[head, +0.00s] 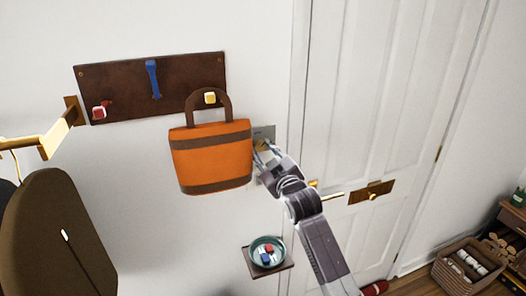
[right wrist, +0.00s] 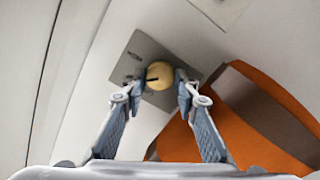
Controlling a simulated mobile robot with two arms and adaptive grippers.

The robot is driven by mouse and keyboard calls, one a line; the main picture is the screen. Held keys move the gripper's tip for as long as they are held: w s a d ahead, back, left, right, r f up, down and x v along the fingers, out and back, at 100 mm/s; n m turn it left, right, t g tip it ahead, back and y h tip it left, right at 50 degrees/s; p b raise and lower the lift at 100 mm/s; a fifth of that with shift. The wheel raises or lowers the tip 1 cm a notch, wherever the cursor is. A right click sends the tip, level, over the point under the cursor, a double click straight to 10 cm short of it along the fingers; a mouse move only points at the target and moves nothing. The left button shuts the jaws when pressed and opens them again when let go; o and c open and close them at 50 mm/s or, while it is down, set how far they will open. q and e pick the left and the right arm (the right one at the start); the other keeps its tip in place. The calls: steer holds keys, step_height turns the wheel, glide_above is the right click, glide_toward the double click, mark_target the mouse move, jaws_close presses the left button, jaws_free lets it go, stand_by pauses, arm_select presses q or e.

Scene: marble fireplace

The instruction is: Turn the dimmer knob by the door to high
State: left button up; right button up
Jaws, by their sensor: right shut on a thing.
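The dimmer knob (right wrist: 160,72) is a round, pale brass knob with a dark pointer mark, on a grey wall plate (right wrist: 148,50) with small, unreadable dark markings. In the head view the plate (head: 268,131) is on the white wall, left of the door (head: 395,90). My right gripper (right wrist: 159,82) is shut on the knob, one fingertip at each side. In the wrist view the pointer mark points toward the left finger. In the head view my right gripper (head: 263,149) partly hides the knob. My left gripper is not in view.
An orange bag (head: 211,158) hangs from a dark peg board (head: 130,75), close left of the plate. A small shelf (head: 285,266) with a dish is below. A brass door handle (head: 332,196) is to the right. A basket (head: 452,279) stands on the floor.

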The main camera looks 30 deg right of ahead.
steer(key=m, duration=0.4)
steer(key=shift+m, duration=0.3)
steer(key=shift+f+m, duration=0.1)
steer(key=shift+m, duration=2.1)
steer(key=shift+o, duration=0.2)
